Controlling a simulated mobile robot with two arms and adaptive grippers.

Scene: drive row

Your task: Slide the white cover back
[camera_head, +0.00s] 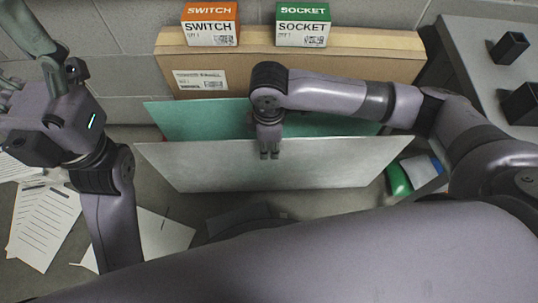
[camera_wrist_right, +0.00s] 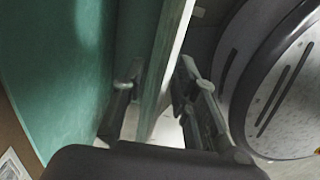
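The white cover (camera_head: 262,168) is a wide pale panel, standing tilted in the middle of the head view. A green panel (camera_head: 195,117) stands behind it, partly hidden by the cover. My right gripper (camera_head: 270,152) comes down over the cover's top edge. In the right wrist view, its two fingers (camera_wrist_right: 158,100) lie on either side of a panel edge, the green surface to the left. A narrow gap shows beside the left finger, so it looks open around the edge. My left gripper (camera_head: 38,72) is raised at the far left, away from the cover; its fingers are unclear.
A cardboard box (camera_head: 345,65) stands behind the panels, with a SWITCH box (camera_head: 210,24) and a SOCKET box (camera_head: 303,25) on top. Papers (camera_head: 45,225) lie at left. A green item (camera_head: 398,180) is by the cover's right end. A grey surface (camera_head: 480,60) at right holds black parts.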

